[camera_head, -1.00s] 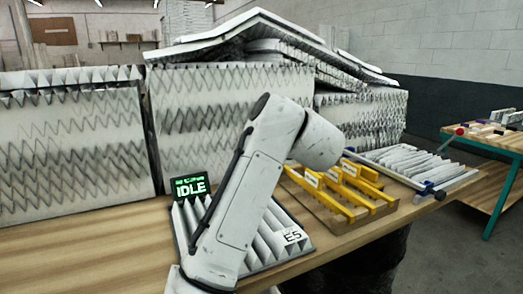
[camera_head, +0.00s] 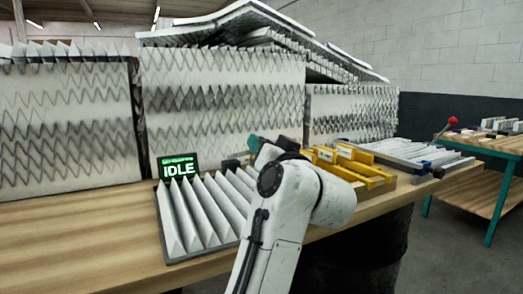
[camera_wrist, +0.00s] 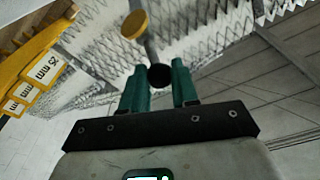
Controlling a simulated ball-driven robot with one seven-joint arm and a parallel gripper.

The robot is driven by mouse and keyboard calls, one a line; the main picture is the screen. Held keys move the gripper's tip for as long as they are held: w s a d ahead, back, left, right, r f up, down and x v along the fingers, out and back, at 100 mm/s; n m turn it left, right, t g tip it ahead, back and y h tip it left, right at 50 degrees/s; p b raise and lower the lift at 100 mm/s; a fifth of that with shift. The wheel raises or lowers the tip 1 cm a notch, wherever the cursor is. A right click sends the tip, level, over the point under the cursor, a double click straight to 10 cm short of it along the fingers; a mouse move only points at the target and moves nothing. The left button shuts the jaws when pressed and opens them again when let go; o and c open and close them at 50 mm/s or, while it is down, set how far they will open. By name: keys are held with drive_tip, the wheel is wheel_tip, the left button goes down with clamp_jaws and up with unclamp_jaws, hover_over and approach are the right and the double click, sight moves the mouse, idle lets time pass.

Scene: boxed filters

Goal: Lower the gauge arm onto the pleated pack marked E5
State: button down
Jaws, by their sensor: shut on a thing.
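The pleated pack (camera_head: 205,212), white folds in a dark frame, lies on the bench below a screen (camera_head: 179,167) reading IDLE. My arm covers its right part, and no E5 label shows now. My gripper (camera_head: 256,146) is mostly hidden behind my arm in the head view; a bit of teal shows near the pack's back right corner. In the wrist view its teal fingers (camera_wrist: 158,77) are shut on the dark round end (camera_wrist: 160,76) of a grey bar with a yellow disc (camera_wrist: 134,24), apparently the gauge arm. Its contact with the pack is hidden.
Yellow gauge blocks (camera_head: 350,165) stand on a board right of my arm; they show at the wrist view's left (camera_wrist: 36,75). Another pleated pack (camera_head: 402,153) with a red-knobbed lever (camera_head: 453,121) lies farther right. Tall filter stacks (camera_head: 220,105) block the back. The bench's left is clear.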

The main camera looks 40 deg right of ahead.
drive_tip(key=shift+f, duration=0.1)
idle(0.3)
drive_tip(key=c, duration=0.9)
unclamp_jaws()
drive_tip(key=shift+o, duration=0.2)
drive_tip(key=v, duration=0.7)
drive_tip(key=shift+s+a, duration=0.1)
drive_tip(key=shift+s, duration=0.15)
drive_tip(key=shift+o, duration=0.2)
drive_tip(key=shift+p, duration=0.35)
